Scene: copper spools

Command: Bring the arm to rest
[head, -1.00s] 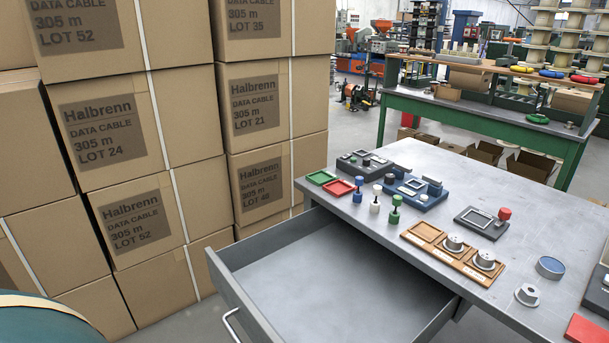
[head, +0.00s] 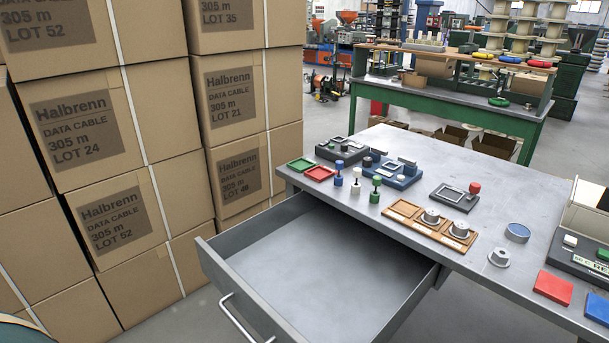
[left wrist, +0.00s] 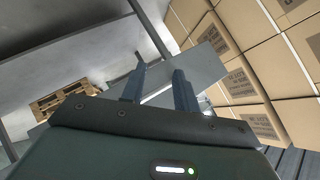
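My left gripper (left wrist: 159,64) shows in the left wrist view with its two fingers apart. A pale strip shows between the fingers; I cannot tell whether it is close to them. Neither gripper shows in the head view. The grey workbench (head: 400,152) has its drawer (head: 318,250) pulled out and empty, with a bar handle (head: 240,318) on its front. A wooden tray (head: 405,208) on the bench holds two metal spools (head: 431,216) in its compartments. Another spool (head: 499,258) stands on the bench beside it.
Stacked cartons (head: 110,220) form a wall left of the drawer. Stamps, coloured pads and a red square (head: 553,286) lie on the bench. A green bench (head: 450,103) stands behind. A wooden pallet (left wrist: 62,100) shows in the left wrist view.

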